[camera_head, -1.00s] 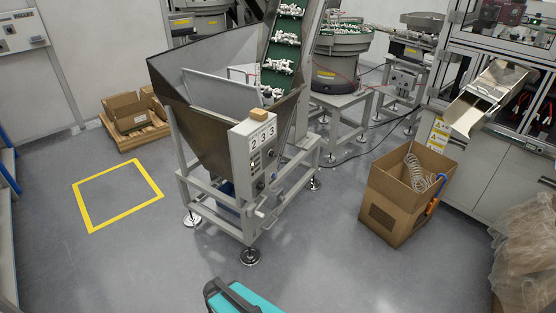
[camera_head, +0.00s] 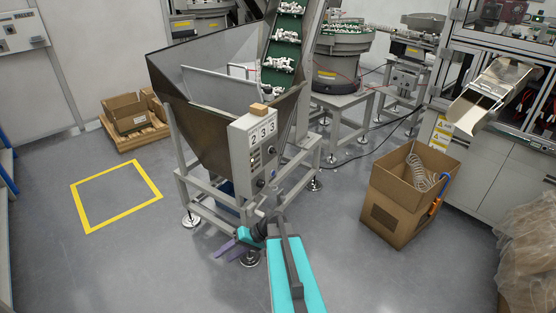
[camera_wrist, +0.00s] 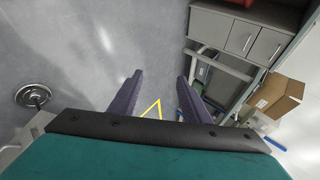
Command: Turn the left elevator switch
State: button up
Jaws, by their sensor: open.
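The grey control box (camera_head: 254,150) of the near elevator stands in the middle of the head view, on the front of the hopper frame. It carries a "2 3 3" label and a column of small buttons and dark knobs (camera_head: 260,183). Which knob is the left elevator switch, and how it is turned, is too small to tell. My gripper (camera_head: 222,250) is open and empty, low in front of the frame, below and left of the knobs, with its purple fingers pointing left. In the wrist view its two fingers (camera_wrist: 161,92) stand apart with floor between them; the control box is not seen there.
A dark hopper (camera_head: 185,110) with an inclined green belt (camera_head: 284,50) rises behind the box. Its frame stands on round feet (camera_head: 250,258). An open cardboard box (camera_head: 395,205) is to the right. A yellow floor square (camera_head: 118,197) at left is clear.

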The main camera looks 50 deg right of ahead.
jog(key=w+d+r+t+b, duration=0.15)
jog(key=d+r+t, duration=0.35)
jog(key=d, duration=0.6)
jog(key=m+t+h+b, duration=0.2)
jog(key=t+h, duration=0.3)
jog(key=t, duration=0.2)
send_near(275, 152)
jog(key=s, duration=0.3)
jog(key=s+d, duration=0.1)
jog(key=s, duration=0.1)
jog(key=shift+s+r, duration=0.15)
jog(key=shift+r, duration=0.05)
jog(key=w, duration=0.4)
jog(key=w+a+p, duration=0.1)
jog(key=w, duration=0.4)
jog(key=w+a, duration=0.1)
jog(key=w, duration=0.3)
jog(key=shift+w+a+p, duration=0.25)
jog(key=shift+w+p, duration=0.05)
